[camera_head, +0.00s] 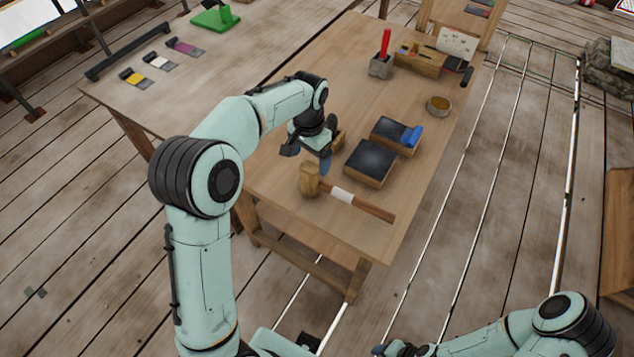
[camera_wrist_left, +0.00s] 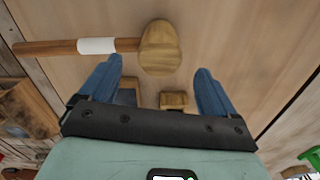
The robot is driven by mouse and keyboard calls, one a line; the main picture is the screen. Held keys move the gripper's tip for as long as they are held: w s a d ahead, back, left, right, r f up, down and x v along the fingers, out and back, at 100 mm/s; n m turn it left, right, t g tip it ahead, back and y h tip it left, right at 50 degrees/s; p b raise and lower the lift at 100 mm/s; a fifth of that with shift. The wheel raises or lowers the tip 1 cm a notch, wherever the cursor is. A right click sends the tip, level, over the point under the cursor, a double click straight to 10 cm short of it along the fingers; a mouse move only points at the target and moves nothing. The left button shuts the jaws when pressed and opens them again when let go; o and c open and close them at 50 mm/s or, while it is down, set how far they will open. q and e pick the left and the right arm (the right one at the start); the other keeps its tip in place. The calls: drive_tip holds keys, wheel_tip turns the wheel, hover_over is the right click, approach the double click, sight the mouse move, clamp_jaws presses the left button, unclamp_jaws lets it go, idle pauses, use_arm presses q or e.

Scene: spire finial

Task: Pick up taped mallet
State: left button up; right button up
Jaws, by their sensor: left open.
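The taped mallet lies near the front edge of the wooden table, its blocky wooden head (camera_head: 310,180) at the left and its handle reaching right, with a white tape band (camera_head: 342,195) near the head. My left gripper (camera_head: 325,163) is open and empty, just behind the mallet head; one blue finger shows. In the left wrist view, the mallet head (camera_wrist_left: 160,47) appears just beyond the gap between the two blue fingertips (camera_wrist_left: 158,72). The white tape (camera_wrist_left: 96,45) lies beyond the left finger. My right arm enters at the bottom right; its dark end (camera_head: 402,349) is cut off.
Two dark-topped wooden blocks (camera_head: 369,163) stand behind the handle, the farther with a blue piece (camera_head: 413,136). Behind are a small bowl (camera_head: 438,105), a red tool in a grey holder (camera_head: 381,67) and a wooden organizer (camera_head: 419,61). Bare table lies right of the blocks.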

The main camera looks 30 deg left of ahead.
sight(309, 168)
use_arm(q)
drive_tip(key=f, duration=0.5)
drive_tip(key=shift+s+f, duration=0.3)
drive_tip(key=shift+s, duration=0.05)
drive_tip(key=shift+c, duration=0.3)
drive_tip(key=shift+r, duration=0.1)
drive_tip(key=c, duration=1.1)
